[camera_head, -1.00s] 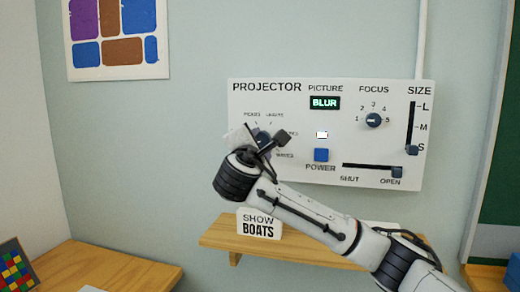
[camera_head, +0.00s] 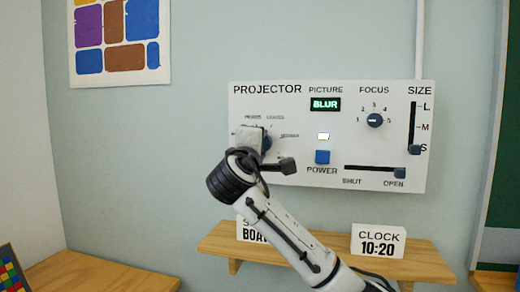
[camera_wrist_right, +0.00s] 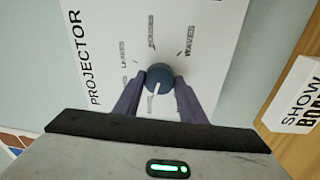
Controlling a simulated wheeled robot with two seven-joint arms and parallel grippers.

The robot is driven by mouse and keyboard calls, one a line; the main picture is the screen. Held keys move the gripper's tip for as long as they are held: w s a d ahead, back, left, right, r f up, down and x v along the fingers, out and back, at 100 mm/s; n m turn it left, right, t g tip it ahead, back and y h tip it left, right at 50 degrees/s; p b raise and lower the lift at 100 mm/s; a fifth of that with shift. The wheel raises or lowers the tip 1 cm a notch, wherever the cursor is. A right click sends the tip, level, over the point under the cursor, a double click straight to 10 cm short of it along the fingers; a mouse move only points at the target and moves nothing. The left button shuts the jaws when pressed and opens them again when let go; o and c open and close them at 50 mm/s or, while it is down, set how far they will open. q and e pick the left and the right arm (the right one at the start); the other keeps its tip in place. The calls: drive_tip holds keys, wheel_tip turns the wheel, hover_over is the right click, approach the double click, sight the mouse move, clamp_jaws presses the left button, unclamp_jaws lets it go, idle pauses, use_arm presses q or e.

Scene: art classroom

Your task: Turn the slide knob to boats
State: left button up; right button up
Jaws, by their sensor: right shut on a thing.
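The slide knob (camera_head: 266,143) is a round dark-blue dial on the left of the white projector panel (camera_head: 300,101). Small picture names ring it, too blurred to read fully in the head view. My right gripper (camera_wrist_right: 161,82) has its two fingers on either side of the knob (camera_wrist_right: 160,76) in the right wrist view, shut on it. A pale pointer line on the knob aims toward the gripper in that view. The boats label cannot be made out. The gripper body hides the knob's lower left in the head view. My left gripper is not in view.
A "SHOW BOATS" card (camera_head: 244,229), partly behind my right arm, and a clock card (camera_head: 378,241) reading 10:20 stand on the wooden shelf (camera_head: 429,264). Power button (camera_head: 322,157), focus dial (camera_head: 375,120), size slider (camera_head: 414,148) and shutter slider (camera_head: 400,174) are nearby. Display reads BLUR.

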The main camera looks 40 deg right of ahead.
drive_tip(key=shift+f, duration=0.1)
idle(0.3)
drive_tip(key=o, duration=1)
drive_tip(key=b+v, duration=0.1)
drive_tip(key=v, duration=0.9)
drive_tip(key=shift+s+a+b, duration=0.1)
drive_tip(key=shift+s+b, duration=0.1)
drive_tip(key=shift+b, duration=0.15)
